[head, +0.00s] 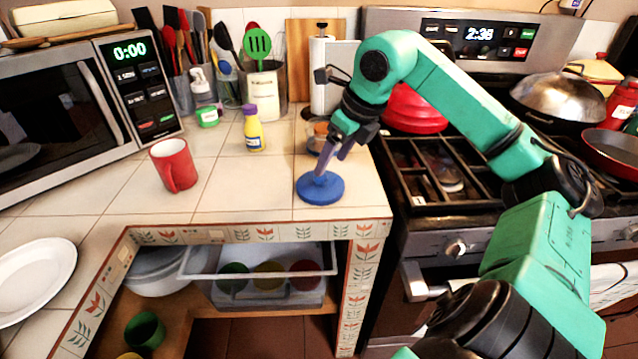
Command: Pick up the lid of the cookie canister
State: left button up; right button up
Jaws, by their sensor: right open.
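The round blue lid (308,192) lies flat on the tiled counter near its front right corner, with a raised knob in its middle. My right gripper (330,164) is above the lid, pointing down, with its purple fingers apart and the tips close to the knob. I cannot tell whether a fingertip touches the knob. A small container with brown contents (315,137), possibly the cookie canister, stands behind and is partly hidden by my right gripper. My left gripper is not in view.
A red mug (174,165) and a yellow bottle with a purple cap (253,130) stand to the left on the counter. The stove (440,215) adjoins the counter on the right, with a red bowl (412,112) on it. The counter's front edge is close to the lid.

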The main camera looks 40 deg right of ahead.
aim_at(324, 178)
jog(key=p, duration=0.1)
jog(key=w+a+f+p, duration=0.1)
jog(key=shift+w+f+p, duration=0.15)
jog(key=shift+f+p, duration=0.1)
jog(key=shift+p, duration=0.15)
jog(key=shift+x, duration=1)
jog(key=shift+w+d+f, duration=0.15)
jog(key=shift+f, duration=0.4)
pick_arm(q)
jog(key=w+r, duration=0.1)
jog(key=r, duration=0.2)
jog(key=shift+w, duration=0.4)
pick_arm(e)
grip_shut()
jog(key=shift+r, duration=0.15)
